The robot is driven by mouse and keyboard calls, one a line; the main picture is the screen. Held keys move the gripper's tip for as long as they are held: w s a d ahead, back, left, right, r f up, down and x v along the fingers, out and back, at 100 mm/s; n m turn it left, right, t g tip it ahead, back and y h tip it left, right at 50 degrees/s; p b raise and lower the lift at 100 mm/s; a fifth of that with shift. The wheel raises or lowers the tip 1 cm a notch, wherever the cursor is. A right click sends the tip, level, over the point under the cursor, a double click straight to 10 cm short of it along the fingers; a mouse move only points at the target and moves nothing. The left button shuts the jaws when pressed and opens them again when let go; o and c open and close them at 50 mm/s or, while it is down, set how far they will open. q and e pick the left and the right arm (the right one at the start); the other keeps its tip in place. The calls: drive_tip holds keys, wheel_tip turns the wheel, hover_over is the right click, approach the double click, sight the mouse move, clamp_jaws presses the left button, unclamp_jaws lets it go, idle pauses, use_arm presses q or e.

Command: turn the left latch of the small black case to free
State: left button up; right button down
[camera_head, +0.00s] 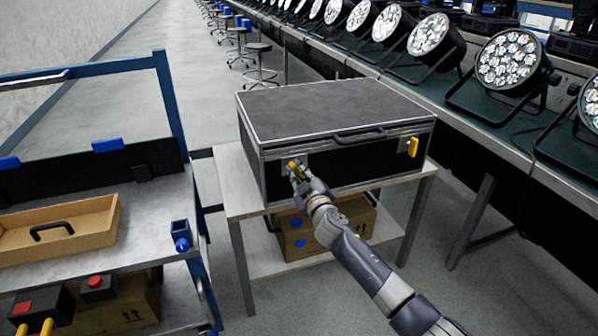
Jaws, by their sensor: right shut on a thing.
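The small black case (335,108) stands closed on a small grey table, with its front face towards me. A dark handle (358,134) sits at the middle of its front. The left latch (291,163) is yellow on a metal plate near the case's front left corner. The right latch (412,147) is yellow and upright near the right end. My right gripper (296,172) reaches in from the lower right and is shut on the left latch. Its fingers partly cover the latch, so its exact angle is hard to tell. My left gripper is not in view.
A grey table (233,192) bears the case, with a cardboard box (327,226) on its lower shelf. A blue-framed cart (172,105) with a wooden tray (60,233) stands at left. A bench of par cans (505,62) runs along the right. Stools (259,66) stand behind.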

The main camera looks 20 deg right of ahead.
drive_tip(key=n, duration=0.3)
drive_tip(key=shift+a+n, duration=0.1)
drive_tip(key=shift+n, duration=0.3)
drive_tip(key=n, duration=0.3)
drive_tip(key=shift+f+n+p, duration=0.15)
drive_tip(key=shift+n+p, duration=0.15)
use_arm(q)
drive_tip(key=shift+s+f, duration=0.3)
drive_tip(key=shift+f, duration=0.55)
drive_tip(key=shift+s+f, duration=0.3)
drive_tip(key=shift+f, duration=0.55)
use_arm(e)
drive_tip(key=shift+f+n, duration=0.1)
drive_tip(key=shift+n, duration=1.3)
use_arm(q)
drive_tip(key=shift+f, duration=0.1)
use_arm(e)
drive_tip(key=c, duration=1.6)
unclamp_jaws()
drive_tip(key=shift+a, duration=0.1)
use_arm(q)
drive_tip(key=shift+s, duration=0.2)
